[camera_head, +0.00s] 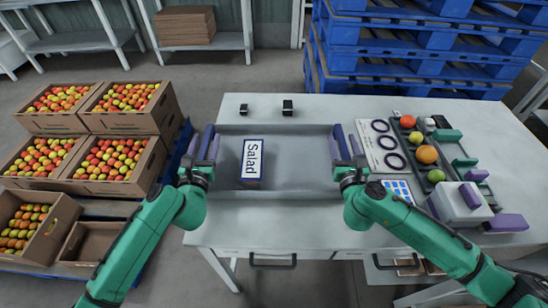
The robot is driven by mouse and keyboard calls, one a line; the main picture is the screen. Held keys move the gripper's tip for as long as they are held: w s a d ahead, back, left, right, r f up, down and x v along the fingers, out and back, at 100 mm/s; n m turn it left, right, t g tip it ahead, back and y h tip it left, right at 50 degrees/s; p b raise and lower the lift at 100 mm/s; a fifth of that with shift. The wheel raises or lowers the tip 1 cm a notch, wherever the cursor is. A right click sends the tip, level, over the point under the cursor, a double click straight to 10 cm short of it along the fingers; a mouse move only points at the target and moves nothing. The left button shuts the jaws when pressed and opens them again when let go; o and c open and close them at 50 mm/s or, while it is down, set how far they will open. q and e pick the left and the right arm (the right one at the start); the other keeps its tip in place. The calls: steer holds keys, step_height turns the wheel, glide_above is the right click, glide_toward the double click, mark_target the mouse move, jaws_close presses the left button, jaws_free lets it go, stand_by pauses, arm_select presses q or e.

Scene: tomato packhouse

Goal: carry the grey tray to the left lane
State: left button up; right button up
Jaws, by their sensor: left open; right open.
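The grey tray (300,190) lies on the white table, in the middle of the camera_head view. No marked left lane can be made out.
Two small black items (287,108) stand behind the tray on the white table (310,230). To the right are a board with black rings (388,142), a dark tray of produce and a white-and-purple block (462,203). Tomato crates (122,118) stand left, blue pallets (420,60) behind.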

arm_select(q)
jaws_close()
arm_select(e)
jaws_close()
stand_by(1.1)
